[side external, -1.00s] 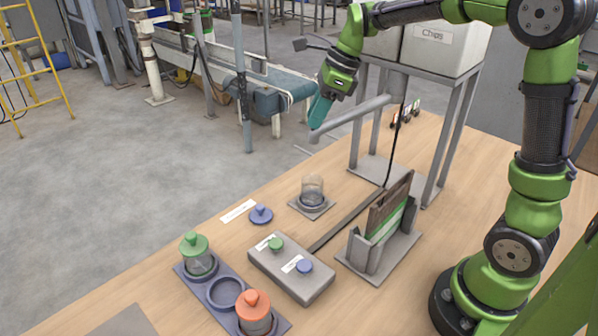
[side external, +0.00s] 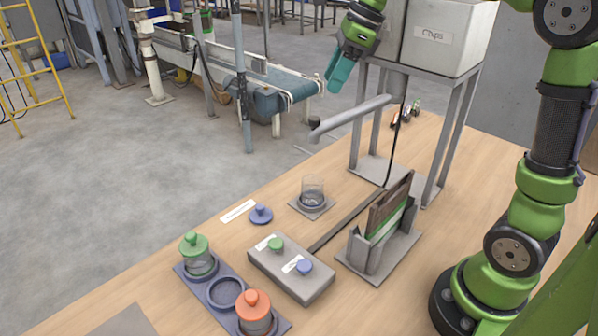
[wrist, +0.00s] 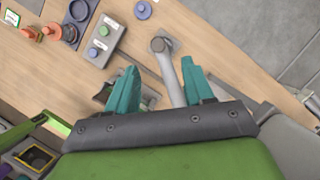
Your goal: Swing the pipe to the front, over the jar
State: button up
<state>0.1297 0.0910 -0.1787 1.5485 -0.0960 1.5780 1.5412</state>
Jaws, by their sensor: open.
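The grey pipe (side external: 350,117) runs out from under the hopper stand toward the left. Its bent end (side external: 317,135) appears above and behind the glass jar (side external: 312,188) in the side view. The jar stands upright on a small square base, without a lid. My gripper (side external: 338,78) is open and empty, above the pipe and apart from it. In the wrist view the pipe (wrist: 168,68) shows between and beyond the open fingers (wrist: 160,72). I cannot make out the jar there.
The hopper box (side external: 440,45) stands on grey legs (side external: 450,130) at the back. A button box (side external: 290,268), a blue lid (side external: 261,214), a bag holder (side external: 380,240) and a tray (side external: 225,291) with lidded jars stand in front.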

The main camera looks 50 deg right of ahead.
jog(key=v, duration=0.8)
jog(key=s+a+f+n+t, duration=0.2)
jog(key=s+a+f+n, duration=0.3)
jog(key=n, duration=0.6)
jog(key=s+a+f+n+t+h, duration=0.1)
jog(key=s+a+f+n+t, duration=0.1)
jog(key=s+a+f+n, duration=0.3)
jog(key=s+f+n, duration=0.4)
jog(key=n, duration=0.3)
jog(key=shift+s+a+f, duration=0.2)
jog(key=shift+s+a, duration=0.1)
jog(key=shift+s, duration=0.1)
